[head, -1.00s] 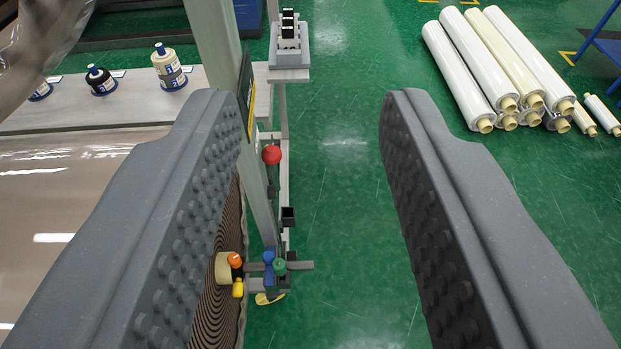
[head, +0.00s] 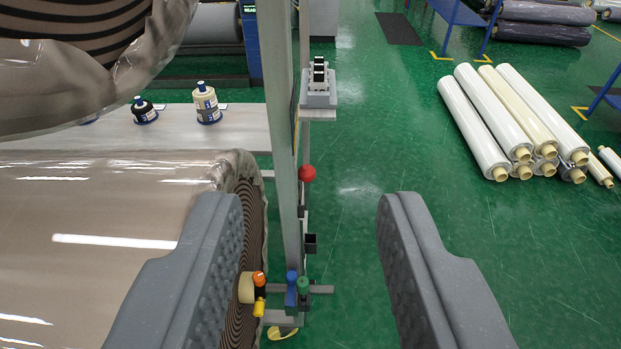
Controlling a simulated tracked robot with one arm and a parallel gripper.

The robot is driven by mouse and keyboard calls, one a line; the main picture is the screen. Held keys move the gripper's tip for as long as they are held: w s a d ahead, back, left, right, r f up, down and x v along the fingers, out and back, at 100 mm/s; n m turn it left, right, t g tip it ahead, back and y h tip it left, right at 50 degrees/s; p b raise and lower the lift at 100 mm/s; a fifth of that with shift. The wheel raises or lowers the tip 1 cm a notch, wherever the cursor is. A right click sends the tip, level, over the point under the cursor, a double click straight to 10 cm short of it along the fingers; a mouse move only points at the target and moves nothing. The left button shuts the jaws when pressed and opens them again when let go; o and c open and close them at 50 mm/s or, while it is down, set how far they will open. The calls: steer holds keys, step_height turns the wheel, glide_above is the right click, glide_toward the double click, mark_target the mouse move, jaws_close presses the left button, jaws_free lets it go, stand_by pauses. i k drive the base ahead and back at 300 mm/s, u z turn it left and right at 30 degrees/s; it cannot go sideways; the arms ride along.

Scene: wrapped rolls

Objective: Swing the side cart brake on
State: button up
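My gripper (head: 309,205) is open and empty, its two grey studded fingers wide apart over the green floor. Between the fingers, nearer the left one, stands a pale upright frame (head: 287,170) beside the large wrapped roll. I cannot tell for certain which of these is the side cart brake. My fingers appear apart from all of them.
The wrapped brown roll (head: 110,215) fills the left, with orange and yellow knobs (head: 259,293) at its core. A shelf behind holds spools (head: 206,104). A grey device (head: 319,88) sits on the frame. White rolls (head: 480,125) lie right. The floor between is clear.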

mark_target(307, 173)
steer(key=u, duration=0.05)
steer(key=i, duration=0.9)
steer(key=z, duration=0.1)
